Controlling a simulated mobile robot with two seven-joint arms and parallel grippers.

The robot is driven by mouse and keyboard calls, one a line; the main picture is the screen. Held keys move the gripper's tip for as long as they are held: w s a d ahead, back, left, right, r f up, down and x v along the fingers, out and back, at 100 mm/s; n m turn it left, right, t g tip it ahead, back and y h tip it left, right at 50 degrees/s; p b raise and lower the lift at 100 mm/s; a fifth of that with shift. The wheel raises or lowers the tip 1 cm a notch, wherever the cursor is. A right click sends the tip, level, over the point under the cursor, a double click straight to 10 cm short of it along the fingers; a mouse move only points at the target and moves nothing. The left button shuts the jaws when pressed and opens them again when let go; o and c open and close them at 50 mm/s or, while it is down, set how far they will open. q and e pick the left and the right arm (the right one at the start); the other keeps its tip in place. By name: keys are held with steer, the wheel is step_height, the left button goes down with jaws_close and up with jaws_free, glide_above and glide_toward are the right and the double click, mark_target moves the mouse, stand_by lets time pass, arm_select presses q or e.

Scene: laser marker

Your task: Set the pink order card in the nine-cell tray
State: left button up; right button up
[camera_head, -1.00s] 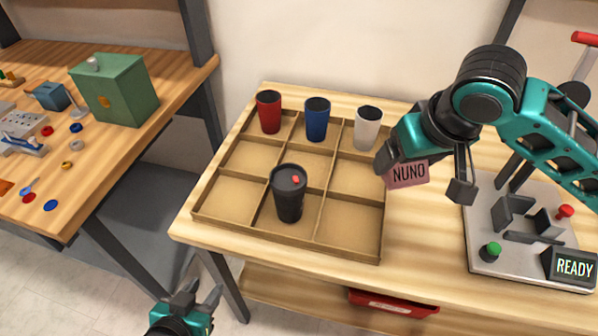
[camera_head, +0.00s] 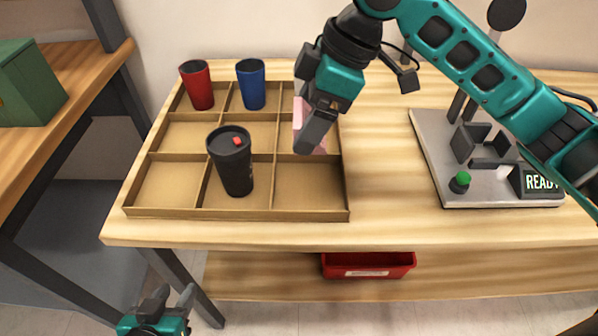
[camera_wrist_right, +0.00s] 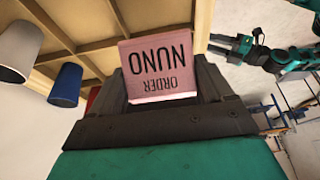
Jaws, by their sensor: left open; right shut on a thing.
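My right gripper (camera_head: 312,135) is shut on the pink order card (camera_wrist_right: 158,85), which reads NUNO and ORDER, upside down in the right wrist view. In the head view the card (camera_head: 299,115) shows partly behind the fingers, over the right column of the nine-cell tray (camera_head: 235,214); its exact height is unclear. A lidded black cup (camera_head: 232,165) stands in the tray's front middle cell. The red cup (camera_head: 197,86) and blue cup (camera_head: 251,85) stand in the back left and back middle cells. My left gripper (camera_head: 172,299) is open and empty, low in front of the table.
The white cup (camera_wrist_right: 18,52) shows in the right wrist view; my arm hides it in the head view. A grey marking station (camera_head: 440,150) with a READY display (camera_head: 541,182) stands right of the tray. A red bin (camera_head: 368,265) sits on the lower shelf. Bare tabletop separates tray and station.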

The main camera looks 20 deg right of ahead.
step_height(320, 180, down, 8)
steer(key=shift+r+b, duration=0.25)
steer(key=shift+b, duration=0.6)
steer(key=shift+f+b, duration=0.7)
steer(key=shift+f, duration=1.7)
steer(key=shift+r, duration=0.1)
steer(key=o, duration=0.9)
steer(key=shift+o, duration=0.2)
steer(key=p+v, duration=0.3)
steer(key=v, duration=0.9)
